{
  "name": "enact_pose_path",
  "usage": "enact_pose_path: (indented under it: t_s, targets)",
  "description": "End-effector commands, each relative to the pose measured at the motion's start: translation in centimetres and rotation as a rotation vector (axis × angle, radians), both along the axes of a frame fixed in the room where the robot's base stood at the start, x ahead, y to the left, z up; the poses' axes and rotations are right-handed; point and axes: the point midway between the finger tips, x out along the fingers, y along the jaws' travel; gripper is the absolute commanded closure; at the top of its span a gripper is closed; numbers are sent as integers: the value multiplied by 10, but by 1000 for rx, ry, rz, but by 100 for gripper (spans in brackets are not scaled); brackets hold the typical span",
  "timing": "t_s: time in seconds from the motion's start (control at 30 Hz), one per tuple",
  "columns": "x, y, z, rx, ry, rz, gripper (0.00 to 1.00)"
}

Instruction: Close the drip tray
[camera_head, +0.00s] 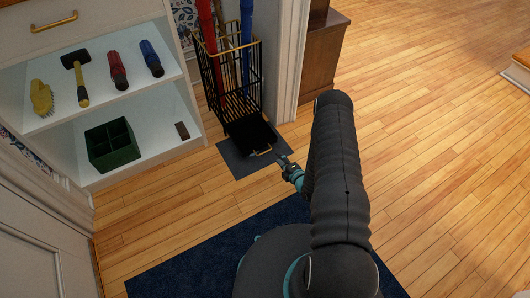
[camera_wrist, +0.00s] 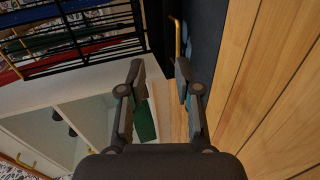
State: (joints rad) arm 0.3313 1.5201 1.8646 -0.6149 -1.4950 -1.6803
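The drip tray (camera_head: 250,132) is a black shallow drawer at the foot of a black wire umbrella stand (camera_head: 228,78). It sticks out of the stand's front, low over a dark mat. Its brass handle (camera_head: 263,153) faces my gripper (camera_head: 284,159), which is just to the right of the handle and looks apart from it. In the wrist view, my gripper (camera_wrist: 160,70) is open and empty. There the brass handle (camera_wrist: 178,40) is beyond the fingertips, near the right finger. The dark tray side (camera_wrist: 158,30) shows only in part.
Red and blue umbrellas stand in the wire stand. A white shelf unit (camera_head: 120,105) with tools and a green divided box (camera_head: 112,145) is at left. A brown cabinet (camera_head: 322,50) is behind. A navy rug (camera_head: 205,250) lies in front.

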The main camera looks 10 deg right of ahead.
Motion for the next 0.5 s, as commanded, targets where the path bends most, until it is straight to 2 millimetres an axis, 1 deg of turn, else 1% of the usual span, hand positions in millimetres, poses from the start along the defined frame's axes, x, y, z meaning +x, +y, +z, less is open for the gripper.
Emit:
enact_pose_path:
  t_s: [0.03, 0.1, 0.23, 0.37, 0.5]
  targets:
    - [-11, 3, -11, 0, -14, 4, 67]
    - [-21, 5, -20, -5, -35, 9, 67]
    - [-31, 8, -28, -9, -63, 12, 67]
    - [-28, 11, -31, -12, -71, 15, 67]
    - [-12, 17, -35, -14, -72, 17, 67]
